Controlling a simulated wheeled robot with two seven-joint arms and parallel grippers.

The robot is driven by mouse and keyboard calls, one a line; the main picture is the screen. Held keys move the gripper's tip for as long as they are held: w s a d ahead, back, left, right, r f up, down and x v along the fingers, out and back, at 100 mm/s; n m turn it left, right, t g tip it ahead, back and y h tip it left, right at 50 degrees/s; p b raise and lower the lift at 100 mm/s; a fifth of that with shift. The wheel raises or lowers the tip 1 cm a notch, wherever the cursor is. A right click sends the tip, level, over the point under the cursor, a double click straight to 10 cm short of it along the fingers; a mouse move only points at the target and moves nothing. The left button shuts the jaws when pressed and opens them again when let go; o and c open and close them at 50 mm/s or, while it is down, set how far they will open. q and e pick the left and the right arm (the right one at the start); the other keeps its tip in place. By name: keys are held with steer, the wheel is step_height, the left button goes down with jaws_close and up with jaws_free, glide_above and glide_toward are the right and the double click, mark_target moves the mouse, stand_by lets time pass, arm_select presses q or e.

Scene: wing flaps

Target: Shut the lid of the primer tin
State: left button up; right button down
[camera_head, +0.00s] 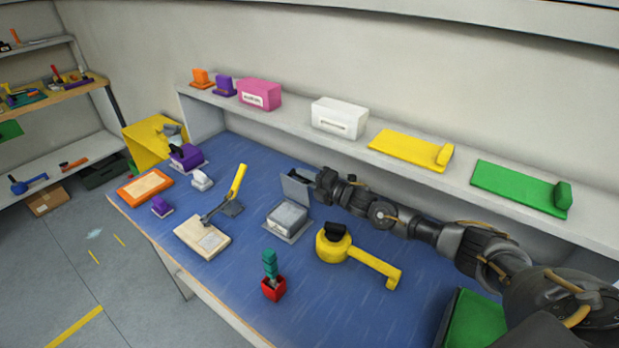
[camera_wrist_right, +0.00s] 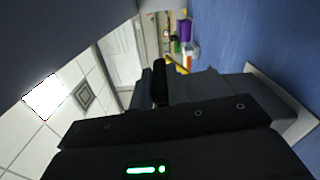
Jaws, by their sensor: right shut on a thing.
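The primer tin (camera_head: 287,217) is a small grey box on a pale base plate, in the middle of the blue table in the head view. Its grey lid (camera_head: 295,189) stands up, open, at the back of the box. My right gripper (camera_head: 318,186) reaches in from the right and is shut on the lid near its right edge. The arm hides part of that contact. In the right wrist view dark gripper parts (camera_wrist_right: 160,85) fill the middle, and the grip itself is hard to make out. My left gripper is in neither view.
A yellow round tool with a long handle (camera_head: 345,250) lies right of the tin. A board with a yellow-handled lever (camera_head: 238,183) stands to its left. A red cup (camera_head: 273,289) is in front. A shelf with boxes (camera_head: 340,118) runs behind.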

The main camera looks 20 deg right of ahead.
steer(key=shift+s+a+r+n, duration=0.1)
steer(key=shift+s+a+n, duration=0.15)
steer(key=shift+a+n, duration=0.25)
steer(key=shift+s+a, duration=0.15)
steer(key=shift+a, duration=0.05)
steer(key=shift+s+a, duration=0.15)
steer(key=shift+a, duration=0.15)
steer(key=c, duration=1.4)
jaws_free()
steer(key=shift+o, duration=0.2)
steer(key=shift+r, duration=0.1)
steer(key=shift+s+d, duration=0.1)
steer(key=shift+d, duration=0.05)
steer(key=shift+s+d+b, duration=0.2)
steer(key=shift+s+b, duration=0.05)
steer(key=shift+b, duration=0.2)
steer(key=b+v, duration=0.3)
steer(key=v, duration=0.7)
